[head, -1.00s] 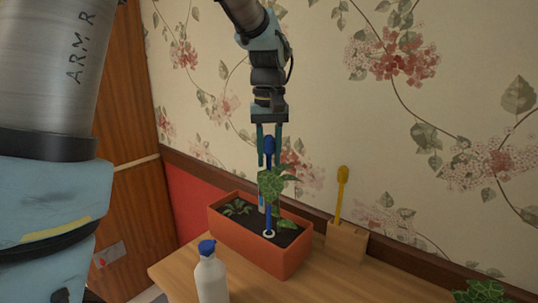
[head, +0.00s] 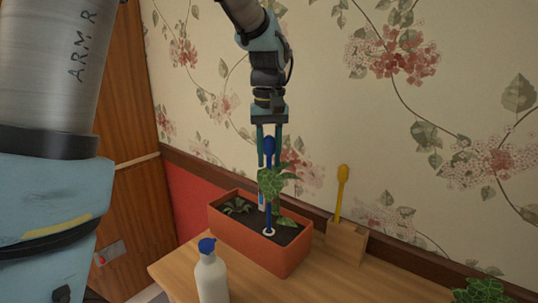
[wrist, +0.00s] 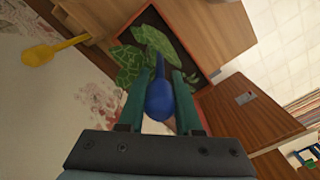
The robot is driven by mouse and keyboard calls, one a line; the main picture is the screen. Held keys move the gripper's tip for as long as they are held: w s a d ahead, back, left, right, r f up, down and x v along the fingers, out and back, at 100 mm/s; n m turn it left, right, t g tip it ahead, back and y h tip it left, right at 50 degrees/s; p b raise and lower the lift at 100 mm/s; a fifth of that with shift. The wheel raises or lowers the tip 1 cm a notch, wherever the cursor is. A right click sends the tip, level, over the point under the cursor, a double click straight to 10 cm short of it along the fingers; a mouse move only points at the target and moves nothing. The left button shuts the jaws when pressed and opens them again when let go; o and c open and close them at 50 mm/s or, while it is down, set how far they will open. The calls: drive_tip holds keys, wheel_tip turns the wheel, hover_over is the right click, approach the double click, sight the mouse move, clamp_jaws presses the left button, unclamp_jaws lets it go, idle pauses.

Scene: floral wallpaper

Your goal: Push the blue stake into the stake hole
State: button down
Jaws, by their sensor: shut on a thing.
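The blue stake (head: 268,183) stands upright over the orange planter (head: 255,250), with its lower end at the white-ringed stake hole (head: 268,232) in the dark soil. I cannot tell how deep the tip is. A leafy green plant (head: 273,181) hides part of the stake. My gripper (head: 269,163) points down above the planter, its fingers on either side of the stake's rounded blue top. The wrist view shows that blue top (wrist: 159,98) between the two teal fingers, with the leaves (wrist: 140,55) beyond it.
A white bottle with a blue cap (head: 211,275) stands in front of the planter. A wooden block (head: 346,242) holding a yellow stake (head: 342,192) stands to the right, near the wallpapered wall. Another green plant (head: 481,291) shows at bottom right.

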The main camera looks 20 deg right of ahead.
sight(269, 136)
drive_tip(key=shift+f+b, duration=0.8)
drive_tip(key=shift+f, duration=0.7)
drive_tip(key=c, duration=0.5)
unclamp_jaws()
drive_tip(key=shift+s, duration=0.1)
drive_tip(key=shift+r, duration=0.1)
wheel_tip(269, 136, up, 11)
drive_tip(key=shift+f+b, duration=0.1)
drive_tip(key=shift+b, duration=1)
drive_tip(key=w+a+f, duration=0.3)
drive_tip(key=a+f, duration=0.4)
drive_tip(key=a, duration=0.2)
drive_tip(key=s+a+f, duration=0.2)
drive_tip(key=a+f, duration=0.2)
drive_tip(key=a, duration=0.3)
drive_tip(key=s+a+f+n+t, duration=0.1)
drive_tip(key=s+a+f, duration=0.1)
drive_tip(key=a+f, duration=0.3)
drive_tip(key=s+a+f+n, duration=0.1)
drive_tip(key=s+a+f, duration=0.1)
drive_tip(key=a+f, duration=0.3)
drive_tip(key=shift+s+a+f+t, duration=0.1)
drive_tip(key=shift+s+a+t, duration=0.1)
drive_tip(key=shift+a, duration=0.85)
drive_tip(key=shift+s+a+f+t, duration=0.1)
drive_tip(key=shift+s+a, duration=0.05)
drive_tip(key=shift+a, duration=0.9)
